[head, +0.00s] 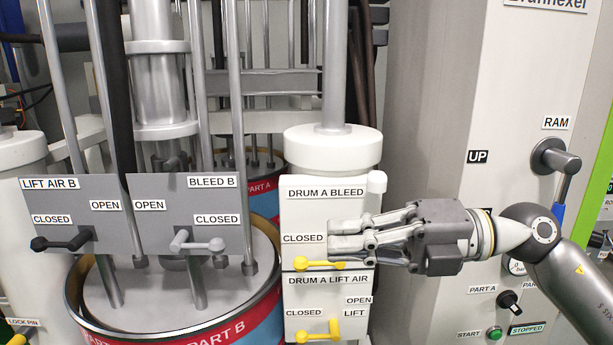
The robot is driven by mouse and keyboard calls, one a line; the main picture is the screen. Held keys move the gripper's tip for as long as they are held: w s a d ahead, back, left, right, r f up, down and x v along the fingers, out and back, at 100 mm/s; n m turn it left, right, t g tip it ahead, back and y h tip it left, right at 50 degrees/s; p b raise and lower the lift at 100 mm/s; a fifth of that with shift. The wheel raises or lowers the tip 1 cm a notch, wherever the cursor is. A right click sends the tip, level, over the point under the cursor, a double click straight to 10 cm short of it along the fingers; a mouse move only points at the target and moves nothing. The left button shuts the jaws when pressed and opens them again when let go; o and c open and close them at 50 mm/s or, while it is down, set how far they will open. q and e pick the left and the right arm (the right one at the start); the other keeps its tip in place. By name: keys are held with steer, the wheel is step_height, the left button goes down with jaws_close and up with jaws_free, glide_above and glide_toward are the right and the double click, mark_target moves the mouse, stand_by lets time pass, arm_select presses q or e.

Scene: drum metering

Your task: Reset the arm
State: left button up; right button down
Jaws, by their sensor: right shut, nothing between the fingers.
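My right gripper (342,238) reaches in from the right with its fingers closed together and nothing between them. Its fingertips are in front of the white drum A valve panel (330,195), covering part of its right side beside the CLOSED label. The yellow bleed lever (318,264) lies roughly level just below the fingers; I cannot tell whether they touch it. The yellow lift air lever (318,337) is lower, at the picture's bottom edge. My left gripper is not in view.
The white cabinet (435,120) at right has a RAM lever (560,165), a black knob (508,300) and a green button (494,333).

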steer(key=w+d+f+m+t+h, duration=0.2)
steer(key=w+d+m+t+h, duration=0.15)
steer(key=m+t, duration=0.75)
steer(key=w+d+f+m+t+h, duration=0.2)
steer(key=w+d+m+t, duration=0.25)
steer(key=m+t, duration=0.6)
steer(key=s+d+f+m+g+h, duration=0.1)
steer(key=d+f+m+g+h, duration=0.2)
steer(key=f+m+h, duration=0.5)
steer(key=d+f+m+g+h, duration=0.3)
steer(key=d+f+m, duration=0.1)
steer(key=f, duration=0.8)
steer(key=s+d+f+m+g+h, duration=0.1)
steer(key=s+f+m+g, duration=0.1)
steer(key=s+f+g, duration=1.1)
steer(key=s+f, duration=1)
steer(key=s, duration=0.3)
step_height(320, 180, down, 26)
steer(key=s+g, duration=0.1)
steer(key=g, duration=0.1)
steer(key=s+d+f, duration=0.2)
steer(key=s+f, duration=1.4)
steer(key=s, duration=0.1)
steer(key=shift+d+f+g, duration=0.15)
steer(key=shift+g, duration=0.2)
